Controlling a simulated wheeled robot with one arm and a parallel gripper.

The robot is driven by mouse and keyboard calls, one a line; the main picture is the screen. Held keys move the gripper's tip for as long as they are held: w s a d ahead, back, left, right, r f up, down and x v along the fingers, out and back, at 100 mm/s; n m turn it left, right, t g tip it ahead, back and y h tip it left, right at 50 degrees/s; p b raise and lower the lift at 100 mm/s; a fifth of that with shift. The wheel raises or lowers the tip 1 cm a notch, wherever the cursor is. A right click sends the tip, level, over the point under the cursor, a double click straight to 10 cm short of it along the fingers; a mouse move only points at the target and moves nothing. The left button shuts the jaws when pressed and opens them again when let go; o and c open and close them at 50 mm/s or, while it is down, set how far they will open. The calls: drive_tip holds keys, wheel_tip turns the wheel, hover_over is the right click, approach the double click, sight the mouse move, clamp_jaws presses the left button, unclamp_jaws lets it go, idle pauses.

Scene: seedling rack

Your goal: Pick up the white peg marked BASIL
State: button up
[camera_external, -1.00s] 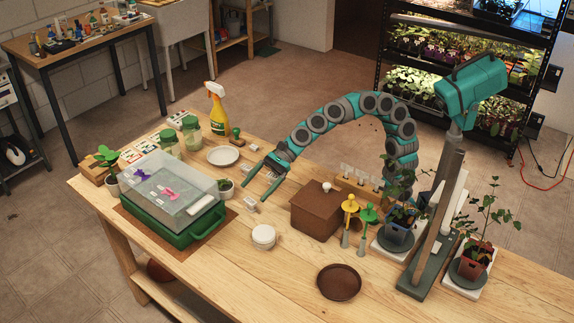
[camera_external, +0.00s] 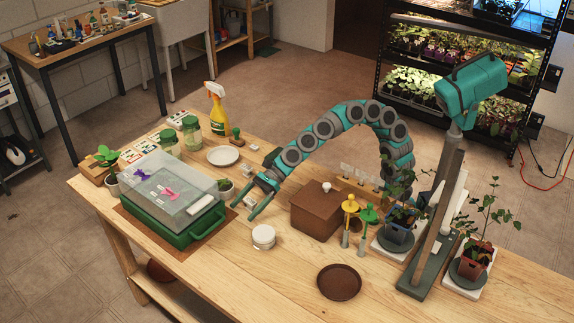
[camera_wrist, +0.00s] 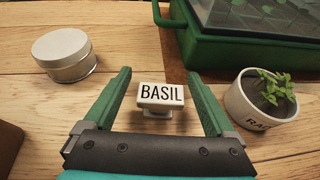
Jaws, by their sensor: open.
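The white peg marked BASIL (camera_wrist: 160,95) stands on the wooden table in the middle of the wrist view, its black lettering facing the camera. My gripper (camera_wrist: 160,76) is open, with one green finger on each side of the peg and a visible gap on both sides. The fingers hold nothing. In the external view my gripper (camera_external: 244,211) is low over the table, between the green tray and the brown box. The peg is small and partly hidden by the fingers there.
A round lidded tin (camera_wrist: 64,52) is left of my gripper. A small white pot with a seedling (camera_wrist: 262,104) is close on the right. The green tray (camera_wrist: 215,51) with a clear cover lies just beyond. A brown box (camera_external: 318,216) stands right of my gripper.

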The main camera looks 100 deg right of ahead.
drive_tip(key=shift+w+a+f, duration=0.1)
drive_tip(key=shift+w, duration=0.1)
clamp_jaws()
idle(0.6)
